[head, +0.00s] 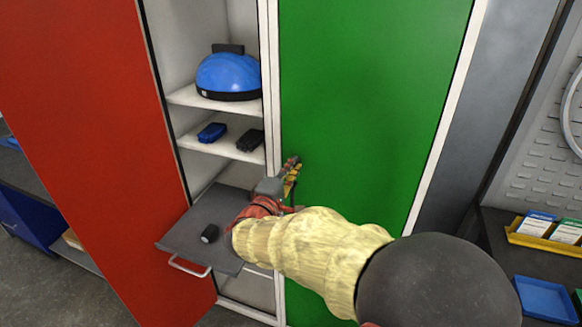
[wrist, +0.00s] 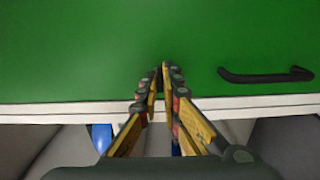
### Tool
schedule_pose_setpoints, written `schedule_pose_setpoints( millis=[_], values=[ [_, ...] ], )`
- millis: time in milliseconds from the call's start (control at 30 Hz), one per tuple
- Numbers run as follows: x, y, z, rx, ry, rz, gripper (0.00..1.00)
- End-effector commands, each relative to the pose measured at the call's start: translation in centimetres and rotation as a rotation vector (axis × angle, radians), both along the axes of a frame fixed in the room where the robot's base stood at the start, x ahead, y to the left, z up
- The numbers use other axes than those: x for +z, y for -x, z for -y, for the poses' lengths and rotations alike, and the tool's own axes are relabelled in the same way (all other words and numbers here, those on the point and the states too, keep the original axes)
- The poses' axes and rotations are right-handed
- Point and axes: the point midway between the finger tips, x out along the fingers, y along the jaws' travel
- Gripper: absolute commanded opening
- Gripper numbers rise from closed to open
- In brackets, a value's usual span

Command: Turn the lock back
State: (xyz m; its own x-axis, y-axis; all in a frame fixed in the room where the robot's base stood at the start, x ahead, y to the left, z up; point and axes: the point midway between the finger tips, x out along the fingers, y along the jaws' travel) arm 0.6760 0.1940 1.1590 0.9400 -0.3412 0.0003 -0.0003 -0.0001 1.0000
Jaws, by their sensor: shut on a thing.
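My gripper (head: 292,166) is at the left edge of the green door (head: 375,95) in the head view. In the wrist view my gripper (wrist: 162,75) reaches over the white edge strip onto the green door (wrist: 90,50). Its two fingertips are close together and shut on the lock. The lock is almost wholly hidden between the tips, so I cannot tell which way it is turned. The green door looks shut.
The red door (head: 85,120) stands open at the left. The open locker holds a blue helmet (head: 228,74) above two small items. A grey pull-out tray (head: 190,262) with a small black object juts out below my gripper. A black handle (wrist: 265,76) is right of my fingers.

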Motion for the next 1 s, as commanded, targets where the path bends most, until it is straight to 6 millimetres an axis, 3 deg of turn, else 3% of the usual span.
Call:
schedule_pose_setpoints(
  millis=[567, 1000],
  values=[
    [-0.09, 0.01, 0.01, 0.000, 0.047, -0.019, 0.00],
    [0.04, 0.02, -0.01, 0.001, 0.361, -0.133, 0.00]
  ],
)
